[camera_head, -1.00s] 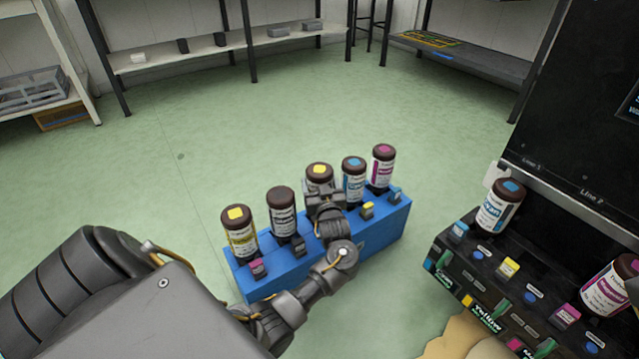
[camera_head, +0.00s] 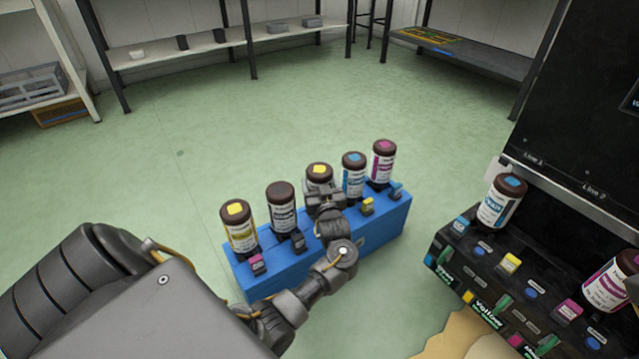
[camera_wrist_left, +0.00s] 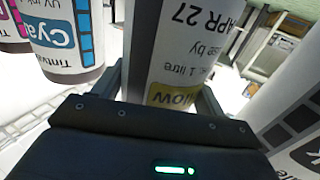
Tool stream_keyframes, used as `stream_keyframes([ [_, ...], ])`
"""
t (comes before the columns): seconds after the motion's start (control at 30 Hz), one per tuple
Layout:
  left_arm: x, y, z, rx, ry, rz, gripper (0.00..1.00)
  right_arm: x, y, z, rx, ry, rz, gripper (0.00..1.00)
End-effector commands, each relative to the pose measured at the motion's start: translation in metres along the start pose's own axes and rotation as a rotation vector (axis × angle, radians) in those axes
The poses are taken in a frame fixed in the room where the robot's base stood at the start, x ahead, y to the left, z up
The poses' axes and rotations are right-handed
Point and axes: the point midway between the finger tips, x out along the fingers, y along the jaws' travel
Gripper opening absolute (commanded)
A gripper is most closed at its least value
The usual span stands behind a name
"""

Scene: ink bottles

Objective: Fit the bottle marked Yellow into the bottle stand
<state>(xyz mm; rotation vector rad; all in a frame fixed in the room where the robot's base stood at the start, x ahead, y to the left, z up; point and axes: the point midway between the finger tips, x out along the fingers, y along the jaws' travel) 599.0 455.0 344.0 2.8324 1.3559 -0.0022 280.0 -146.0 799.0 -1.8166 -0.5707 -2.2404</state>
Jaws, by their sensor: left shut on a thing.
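The bottle marked Yellow (camera_head: 319,172), with a brown cap and yellow top square, stands in the middle of a row in a blue rack. My left gripper (camera_head: 322,190) is around it from the near side. In the left wrist view the bottle's label (camera_wrist_left: 175,70) shows upside down between the fingers (camera_wrist_left: 160,90), with part of the word Yellow readable; the jaws are shut on it. A black bottle stand (camera_head: 480,272) with coloured tags and a Yellow label is at the right. My right gripper cannot be made out.
The blue rack (camera_head: 375,237) also holds a second yellow-topped bottle (camera_head: 238,226), a dark-topped one (camera_head: 283,207), a cyan one (camera_head: 353,175) and a magenta one (camera_head: 382,163), close beside the gripper. The black stand holds a cyan bottle (camera_head: 502,200) and a magenta bottle (camera_head: 608,283).

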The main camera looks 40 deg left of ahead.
Motion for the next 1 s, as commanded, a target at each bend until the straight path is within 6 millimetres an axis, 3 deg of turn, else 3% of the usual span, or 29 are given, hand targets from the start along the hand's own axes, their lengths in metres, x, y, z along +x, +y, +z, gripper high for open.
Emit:
stream_keyframes([
  [0.73, 0.0003, 0.0006, 0.0079, -0.001, 0.002, 0.001, 0.35, -0.0024, -0.0005, -0.0005, 0.000, 0.001, 0.000, 0.36],
  [0.77, 0.0003, 0.0006, 0.0079, -0.001, 0.002, 0.001, 0.75, -0.0024, -0.0005, -0.0005, 0.000, 0.001, 0.000, 0.36],
  [0.93, 0.0003, 0.0004, 0.0083, 0.000, 0.002, 0.001, 0.97, -0.0024, -0.0005, -0.0005, 0.000, 0.001, 0.000, 0.36],
  [1.0, 0.0002, 0.0004, 0.0085, 0.000, 0.001, 0.001, 0.97, -0.0024, -0.0005, -0.0005, 0.000, 0.001, 0.000, 0.36],
])
